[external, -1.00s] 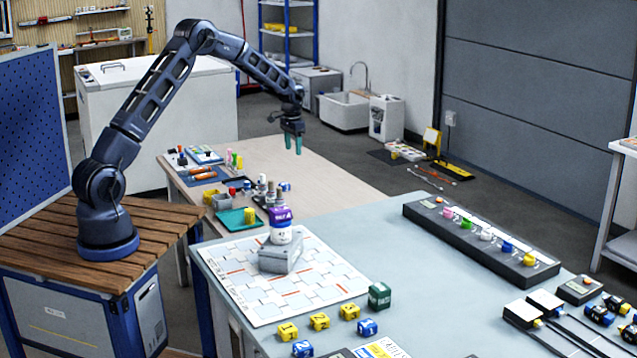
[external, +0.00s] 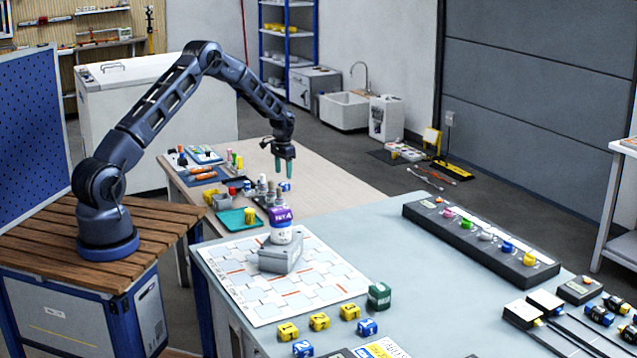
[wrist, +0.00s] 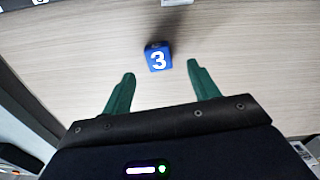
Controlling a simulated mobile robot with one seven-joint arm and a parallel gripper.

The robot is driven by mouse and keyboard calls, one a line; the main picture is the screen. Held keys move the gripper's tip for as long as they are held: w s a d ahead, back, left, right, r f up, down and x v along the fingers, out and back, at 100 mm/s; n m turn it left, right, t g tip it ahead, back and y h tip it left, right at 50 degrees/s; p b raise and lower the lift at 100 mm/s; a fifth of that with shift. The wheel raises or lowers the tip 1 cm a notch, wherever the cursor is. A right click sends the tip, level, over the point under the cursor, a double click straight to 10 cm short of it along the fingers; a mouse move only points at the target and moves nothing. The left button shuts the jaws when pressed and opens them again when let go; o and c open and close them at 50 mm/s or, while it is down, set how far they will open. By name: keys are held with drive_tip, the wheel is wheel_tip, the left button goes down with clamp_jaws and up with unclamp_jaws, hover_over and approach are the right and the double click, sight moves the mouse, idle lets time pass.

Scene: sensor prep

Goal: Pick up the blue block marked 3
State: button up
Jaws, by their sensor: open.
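The blue block marked 3 (wrist: 158,58) sits on the pale wooden table, its white numeral facing my wrist camera. In the external view the small blue block (external: 286,187) lies near the table's right part, below my gripper. My gripper (external: 284,170) has green fingers pointing down and hangs above the block. In the wrist view my gripper (wrist: 160,72) is open and empty, with the block just beyond the fingertips and centred between them. The exact height of the fingertips above the block is hard to tell.
Several bottles (external: 268,190) and a green tray (external: 236,218) stand to the left of the block on the wooden table (external: 335,195). A grey-blue table (external: 400,260) in front holds a purple-labelled container (external: 280,232) and several numbered cubes. The wood around the block is clear.

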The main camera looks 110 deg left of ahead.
sight(284, 184)
wheel_tip(284, 184, down, 5)
drive_tip(key=shift+w+r, duration=0.1)
drive_tip(key=shift+w, duration=0.05)
drive_tip(key=shift+c, duration=0.2)
drive_tip(key=c, duration=1)
